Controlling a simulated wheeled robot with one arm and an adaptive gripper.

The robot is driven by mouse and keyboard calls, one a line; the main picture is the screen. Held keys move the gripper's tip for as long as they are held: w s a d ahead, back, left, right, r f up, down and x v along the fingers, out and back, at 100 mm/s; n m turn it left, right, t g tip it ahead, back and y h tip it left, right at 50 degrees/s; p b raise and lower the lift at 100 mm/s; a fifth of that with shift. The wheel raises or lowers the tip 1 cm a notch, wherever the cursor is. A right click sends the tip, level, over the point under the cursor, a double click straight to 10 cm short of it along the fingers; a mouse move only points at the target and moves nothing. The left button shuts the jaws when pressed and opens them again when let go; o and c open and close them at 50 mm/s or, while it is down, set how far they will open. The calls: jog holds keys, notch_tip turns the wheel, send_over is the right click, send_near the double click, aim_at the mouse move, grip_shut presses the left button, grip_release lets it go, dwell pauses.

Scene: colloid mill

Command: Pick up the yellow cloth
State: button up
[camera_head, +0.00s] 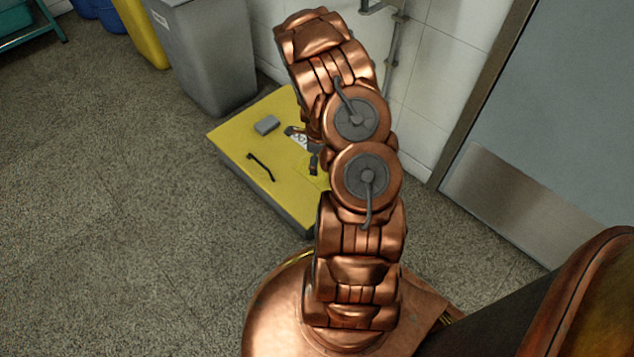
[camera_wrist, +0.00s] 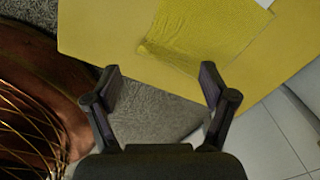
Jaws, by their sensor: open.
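The yellow cloth (camera_wrist: 205,30) lies flat on the yellow platform top (camera_wrist: 100,28), almost the same colour, with a finely textured surface and one corner pointing down between my fingers in the wrist view. In the head view my arm hides most of the cloth, and its outline is hard to make out on the platform (camera_head: 232,140). My gripper (camera_wrist: 160,75) is open and empty, its fingers wide apart. It is over the platform's edge, with the cloth ahead of the fingertips. It also shows in the head view (camera_head: 302,149), partly behind my arm.
A small grey block (camera_head: 267,125) and a thin black handled item (camera_head: 261,167) lie on the platform. A grey bin (camera_head: 212,60) stands behind it, with a yellow bin (camera_head: 142,30) farther left. A tiled wall and grey door (camera_head: 560,120) bound the right. Floor at left is clear.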

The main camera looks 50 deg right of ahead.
aim_at(318, 182)
jog(key=shift+f+b, duration=1.75)
jog(key=shift+f, duration=2.95)
jog(key=shift+f, duration=0.1)
jog(key=shift+f, duration=0.25)
jog(key=shift+c, duration=0.5)
jog(key=shift+s+a+f, duration=0.1)
jog(key=shift+f, duration=0.05)
jog(key=c, duration=0.5)
